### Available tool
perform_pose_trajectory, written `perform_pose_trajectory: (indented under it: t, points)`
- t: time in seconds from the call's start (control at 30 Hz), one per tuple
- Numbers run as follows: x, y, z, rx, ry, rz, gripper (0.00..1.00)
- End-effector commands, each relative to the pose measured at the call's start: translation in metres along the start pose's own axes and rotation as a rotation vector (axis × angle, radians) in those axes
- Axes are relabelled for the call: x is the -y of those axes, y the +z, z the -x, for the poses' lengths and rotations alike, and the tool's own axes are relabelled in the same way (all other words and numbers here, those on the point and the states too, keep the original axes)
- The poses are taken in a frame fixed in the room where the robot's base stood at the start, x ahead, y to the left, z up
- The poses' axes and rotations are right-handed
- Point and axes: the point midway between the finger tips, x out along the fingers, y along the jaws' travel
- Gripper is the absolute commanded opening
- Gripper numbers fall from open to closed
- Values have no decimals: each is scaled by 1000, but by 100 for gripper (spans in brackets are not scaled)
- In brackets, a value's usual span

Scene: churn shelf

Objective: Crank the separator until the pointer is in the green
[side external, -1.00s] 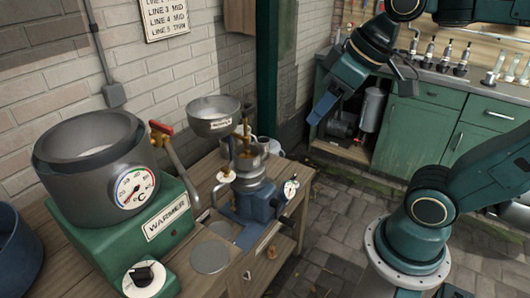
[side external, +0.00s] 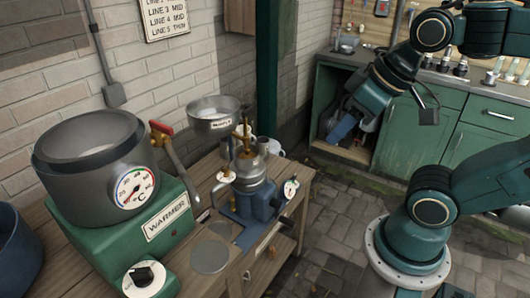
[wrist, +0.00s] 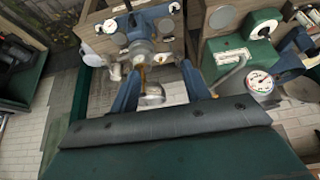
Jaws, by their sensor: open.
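The separator (side external: 258,190) stands on the wooden bench, with a blue base, a metal body with brass parts, and a steel bowl (side external: 213,115) above it. A small white dial (side external: 291,188) sits on its right side; its pointer is too small to read. A dark knob or handle end (side external: 286,221) shows low on the base; I cannot tell whether it is the crank. My gripper (side external: 338,132) is open and empty, right of the separator and apart from it. In the wrist view the separator (wrist: 140,48) lies beyond my spread blue fingers (wrist: 159,70).
The green warmer (side external: 165,225) with its large pot and temperature gauge (side external: 134,188) fills the bench's left. A flat round plate (side external: 210,257) lies in front of the separator. A green cabinet (side external: 415,120) with an open bay stands behind my gripper. Floor between is clear.

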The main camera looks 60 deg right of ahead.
Motion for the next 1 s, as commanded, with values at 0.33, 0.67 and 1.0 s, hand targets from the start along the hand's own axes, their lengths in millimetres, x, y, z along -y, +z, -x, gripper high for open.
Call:
perform_pose_trajectory:
  t: [0.33, 0.67, 1.0]
  points:
    - [0, 0, 0, 0, 0, 0, 47]
    - [0, -2, -2, 4, 1, 1, 49]
    - [-8, -27, -34, 37, 13, 12, 49]
